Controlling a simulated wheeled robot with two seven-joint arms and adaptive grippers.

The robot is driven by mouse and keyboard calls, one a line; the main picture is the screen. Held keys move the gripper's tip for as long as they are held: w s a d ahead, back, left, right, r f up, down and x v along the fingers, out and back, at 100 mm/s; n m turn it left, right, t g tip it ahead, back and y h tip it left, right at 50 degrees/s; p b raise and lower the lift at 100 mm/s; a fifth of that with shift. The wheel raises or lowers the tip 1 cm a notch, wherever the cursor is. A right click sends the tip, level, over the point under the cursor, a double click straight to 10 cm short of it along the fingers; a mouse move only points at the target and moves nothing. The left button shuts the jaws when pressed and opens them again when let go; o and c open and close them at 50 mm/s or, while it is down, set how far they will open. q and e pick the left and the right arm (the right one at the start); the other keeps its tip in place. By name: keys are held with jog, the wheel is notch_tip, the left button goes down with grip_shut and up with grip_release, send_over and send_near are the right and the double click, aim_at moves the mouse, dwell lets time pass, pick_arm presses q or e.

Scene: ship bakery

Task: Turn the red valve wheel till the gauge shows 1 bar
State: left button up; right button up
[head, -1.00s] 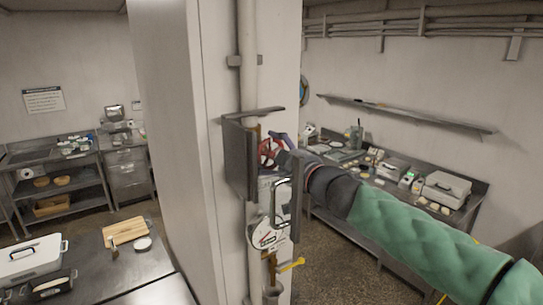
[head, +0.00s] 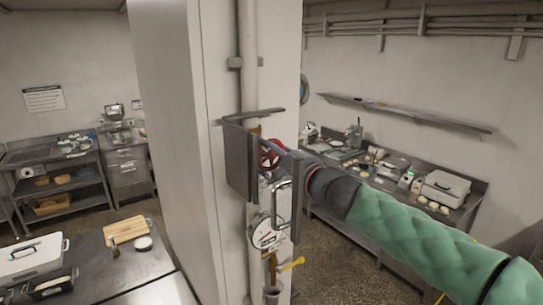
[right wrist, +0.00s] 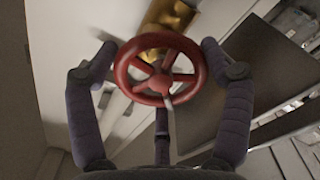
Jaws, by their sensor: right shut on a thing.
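The red valve wheel (head: 265,156) sits on the pipe fitting inside a grey metal housing (head: 240,160), partly hidden by my right gripper (head: 279,155). In the right wrist view the wheel (right wrist: 122,72) shows face-on, with a brass body (right wrist: 163,40) behind it. The fingers of my right gripper (right wrist: 158,46) are shut on the wheel, one at each side of its rim. The round white gauge (head: 264,234) is below the wheel, partly covered by a metal handle; its needle and reading are too small to read. My left gripper is not in view.
A white pipe (head: 247,70) runs up the column (head: 180,120) above the housing. A yellow lever (head: 291,265) is below the gauge. A steel counter (head: 350,210) with dough and equipment stands at the right. A table with a cutting board (head: 124,230) is at the left.

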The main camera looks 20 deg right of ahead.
jog(key=shift+w+f+n, duration=0.15)
jog(key=shift+f+n, duration=0.4)
jog(key=shift+n, duration=0.25)
jog(key=o, duration=1.1)
jog(key=shift+c, duration=0.2)
jog(key=shift+w+d+r, duration=0.15)
jog(key=shift+d+r, duration=0.05)
jog(key=v, duration=1.2)
